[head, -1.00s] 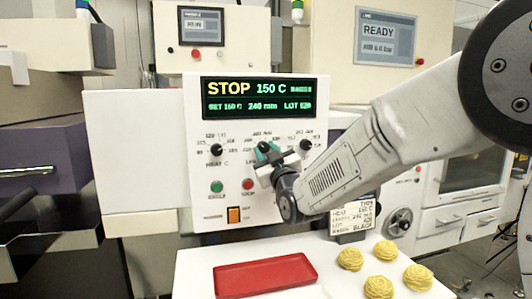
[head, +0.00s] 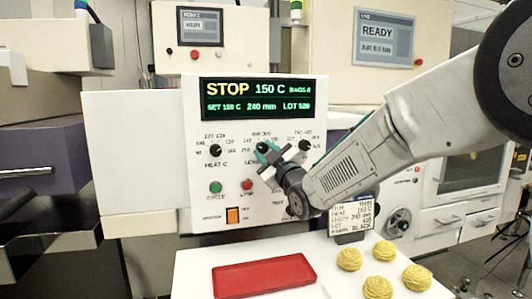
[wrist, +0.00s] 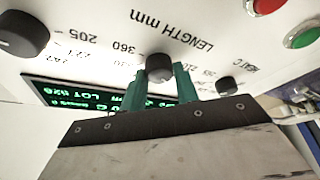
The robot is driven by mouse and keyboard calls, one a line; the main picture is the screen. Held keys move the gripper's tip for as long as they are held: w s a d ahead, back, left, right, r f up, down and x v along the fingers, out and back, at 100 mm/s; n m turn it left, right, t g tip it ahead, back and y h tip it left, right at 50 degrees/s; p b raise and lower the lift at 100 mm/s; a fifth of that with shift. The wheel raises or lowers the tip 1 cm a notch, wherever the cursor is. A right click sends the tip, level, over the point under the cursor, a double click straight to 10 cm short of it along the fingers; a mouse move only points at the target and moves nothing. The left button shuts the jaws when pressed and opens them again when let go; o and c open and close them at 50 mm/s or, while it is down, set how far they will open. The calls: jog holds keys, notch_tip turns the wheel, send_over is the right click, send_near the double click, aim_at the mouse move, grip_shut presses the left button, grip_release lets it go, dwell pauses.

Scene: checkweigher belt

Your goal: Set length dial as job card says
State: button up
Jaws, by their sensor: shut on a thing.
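The length dial (wrist: 159,68) is a black knob on the white panel below the words LENGTH mm in the wrist view. My gripper (wrist: 158,88) has its green fingers on either side of the dial and is shut on it. In the head view my gripper (head: 268,153) covers the dial. The green-lit display (head: 257,99) reads STOP, 150 C and 240 mm. The job card (head: 353,215) stands at the panel's lower right; its small lines seem to read heat 150 C, length 240 mm and BLACK. The dial's exact pointer position is hard to tell.
The heat dial (head: 215,150) is left of my gripper, another black dial (head: 305,145) right of it. Below are a green button (head: 215,187), a red button (head: 246,185) and an orange switch (head: 233,215). A red tray (head: 264,276) and several yellow swirls (head: 349,259) sit on the white table.

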jog(key=o, duration=1)
jog(key=shift+c, duration=0.2)
jog(key=shift+s, duration=0.1)
jog(key=v, duration=0.7)
jog(key=shift+s+d, duration=0.2)
jog(key=shift+s, duration=0.1)
jog(key=shift+f, duration=0.1)
